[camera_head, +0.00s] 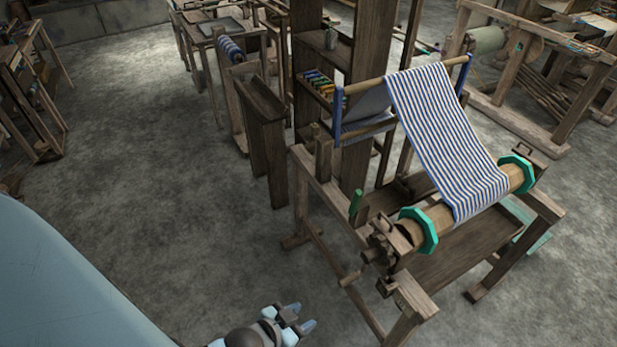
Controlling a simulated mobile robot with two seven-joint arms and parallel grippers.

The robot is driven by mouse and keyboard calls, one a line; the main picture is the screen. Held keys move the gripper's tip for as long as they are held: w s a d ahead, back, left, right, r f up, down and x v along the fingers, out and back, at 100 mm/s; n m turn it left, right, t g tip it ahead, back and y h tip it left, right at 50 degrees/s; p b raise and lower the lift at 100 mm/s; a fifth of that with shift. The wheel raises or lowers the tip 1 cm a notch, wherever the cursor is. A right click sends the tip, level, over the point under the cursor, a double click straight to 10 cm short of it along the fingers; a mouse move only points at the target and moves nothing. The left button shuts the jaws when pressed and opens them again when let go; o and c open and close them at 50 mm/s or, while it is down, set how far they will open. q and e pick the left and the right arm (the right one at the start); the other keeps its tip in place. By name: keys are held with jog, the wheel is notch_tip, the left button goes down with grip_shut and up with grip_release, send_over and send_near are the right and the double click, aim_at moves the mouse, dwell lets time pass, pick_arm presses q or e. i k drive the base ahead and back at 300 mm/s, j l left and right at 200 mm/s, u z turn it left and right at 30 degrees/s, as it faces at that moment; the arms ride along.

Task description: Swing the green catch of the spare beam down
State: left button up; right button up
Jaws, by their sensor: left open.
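A small dark green lever (356,202) stands nearly upright by the near left side of the wooden loom (322,190). It looks like the green catch, but which beam it belongs to cannot be told from here. The cloth beam (445,214) at the loom's front has teal octagonal end discs (418,229) and carries blue-and-white striped cloth (447,130). My left gripper (301,317) is at the bottom of the view, open and empty, its fingers pointing right. It is apart from the loom, in front and to the left of it. My right gripper is not in view.
A roll of striped cloth (231,49) sits on a frame at the back. Other wooden looms (545,70) stand at the right and back. The grey floor (190,210) to the left is clear.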

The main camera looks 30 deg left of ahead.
aim_at(357, 194)
jog(key=i+l+u, duration=0.1)
jog(key=u, duration=0.35)
jog(key=l+u, duration=0.25)
jog(key=u, duration=0.25)
jog(key=l+u, duration=0.25)
jog(key=u, duration=0.2)
jog(key=l+u, duration=0.65)
